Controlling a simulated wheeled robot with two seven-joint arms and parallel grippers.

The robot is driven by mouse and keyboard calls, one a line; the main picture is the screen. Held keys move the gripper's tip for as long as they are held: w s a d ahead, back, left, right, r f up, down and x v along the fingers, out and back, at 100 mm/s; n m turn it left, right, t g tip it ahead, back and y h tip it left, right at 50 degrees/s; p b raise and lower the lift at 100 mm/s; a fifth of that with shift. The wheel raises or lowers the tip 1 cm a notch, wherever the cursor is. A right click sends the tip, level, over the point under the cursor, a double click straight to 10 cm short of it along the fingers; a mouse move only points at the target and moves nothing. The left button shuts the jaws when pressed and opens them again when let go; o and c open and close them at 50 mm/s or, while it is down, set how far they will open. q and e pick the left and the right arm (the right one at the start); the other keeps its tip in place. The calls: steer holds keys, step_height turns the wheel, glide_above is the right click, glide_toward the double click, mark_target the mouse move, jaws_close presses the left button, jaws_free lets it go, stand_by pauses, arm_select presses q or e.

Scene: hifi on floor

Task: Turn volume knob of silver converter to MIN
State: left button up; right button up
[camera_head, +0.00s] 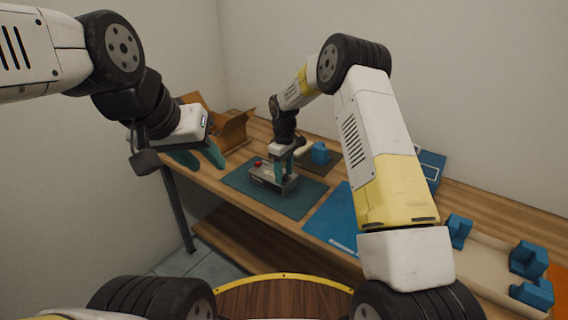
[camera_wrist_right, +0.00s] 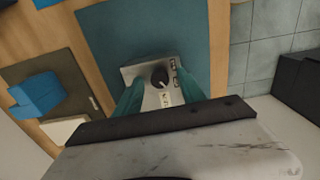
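The silver converter (camera_head: 264,177) is a small box on a teal mat on the workbench, with a red part on its top at the left. In the right wrist view its face (camera_wrist_right: 133,72) shows a round black volume knob (camera_wrist_right: 160,78) with a light pointer mark; markings beside it are too small to read. My right gripper (camera_head: 284,172) points down over the converter. Its teal fingers (camera_wrist_right: 161,82) are apart, one on each side of the knob; I cannot tell whether they touch it. My left gripper (camera_head: 200,158) is open and empty, left of the bench.
An open cardboard box (camera_head: 232,132) stands at the back left of the bench. A blue block (camera_head: 320,153) sits behind the converter. A blue mat (camera_head: 335,215) lies to its right, and a tray (camera_head: 485,250) with blue blocks lies further right.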

steer(key=shift+r, duration=0.1)
step_height(320, 180, up, 8)
steer(key=shift+f, duration=0.2)
stand_by(0.3)
step_height(320, 180, up, 10)
steer(key=m+t, duration=0.1)
steer(key=m, duration=0.1)
glide_above(284, 175)
steer(key=s+d, duration=0.4)
steer(key=s+d+r+m+t+y, duration=0.15)
steer(key=s+d+r, duration=0.25)
steer(key=s+r, duration=0.45)
steer(key=s+d+r+m+t, duration=0.1)
steer(key=s+d+m+t, duration=0.1)
steer(key=s, duration=0.9)
steer(key=s+d+r+m+t, duration=0.1)
steer(key=s+d+m, duration=0.3)
steer(key=s, duration=0.8)
steer(key=shift+s+m+t+y, duration=0.2)
steer(key=shift+m+t+y, duration=0.15)
steer(key=shift+m, duration=0.1)
steer(key=shift+r, duration=0.1)
